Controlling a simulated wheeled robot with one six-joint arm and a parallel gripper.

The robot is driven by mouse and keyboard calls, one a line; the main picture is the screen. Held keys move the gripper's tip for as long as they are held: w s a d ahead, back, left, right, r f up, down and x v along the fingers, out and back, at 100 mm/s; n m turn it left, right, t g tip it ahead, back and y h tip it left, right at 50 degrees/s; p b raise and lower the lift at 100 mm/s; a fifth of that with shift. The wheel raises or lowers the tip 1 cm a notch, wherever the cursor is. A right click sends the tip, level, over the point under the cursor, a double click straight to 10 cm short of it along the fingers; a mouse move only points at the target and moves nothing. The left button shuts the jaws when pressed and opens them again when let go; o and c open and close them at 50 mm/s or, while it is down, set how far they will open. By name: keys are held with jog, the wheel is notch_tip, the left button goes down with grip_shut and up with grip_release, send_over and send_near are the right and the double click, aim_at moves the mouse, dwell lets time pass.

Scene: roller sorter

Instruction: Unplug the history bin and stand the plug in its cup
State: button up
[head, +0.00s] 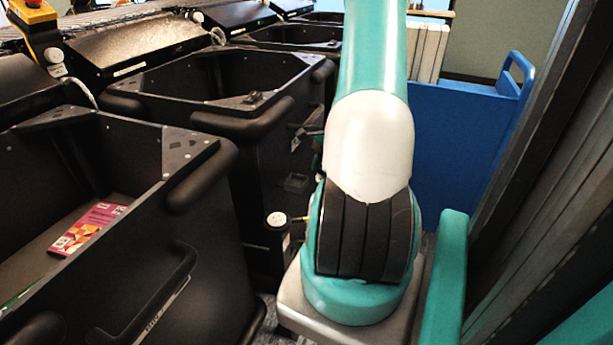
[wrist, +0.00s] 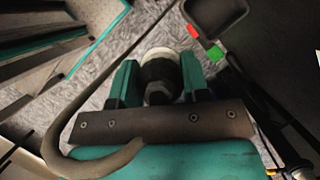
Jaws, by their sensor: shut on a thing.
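In the wrist view my gripper (wrist: 159,64) is shut on the plug (wrist: 160,74), a dark round body with a pale end, between its two teal fingers. A thick dark cable (wrist: 55,112) loops round the gripper's left side and runs up. A black open holder (wrist: 216,14), perhaps the cup, is at the upper right of the wrist view, apart from the plug. In the head view my arm hides the gripper and plug. Black bins stand at left; the nearest (head: 195,240) and the one behind it (head: 225,108) have no readable name, so I cannot tell which is history.
A red (wrist: 193,32) and a green marker (wrist: 216,53) sit by the black holder. A pink book (head: 88,228) lies in the nearest bin. A blue cart (head: 455,150) stands beyond my arm. Grey carpet (wrist: 95,88) shows below the gripper.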

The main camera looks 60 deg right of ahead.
jog(key=shift+s+d, duration=0.35)
jog(key=shift+d, duration=0.3)
jog(key=shift+p, duration=0.3)
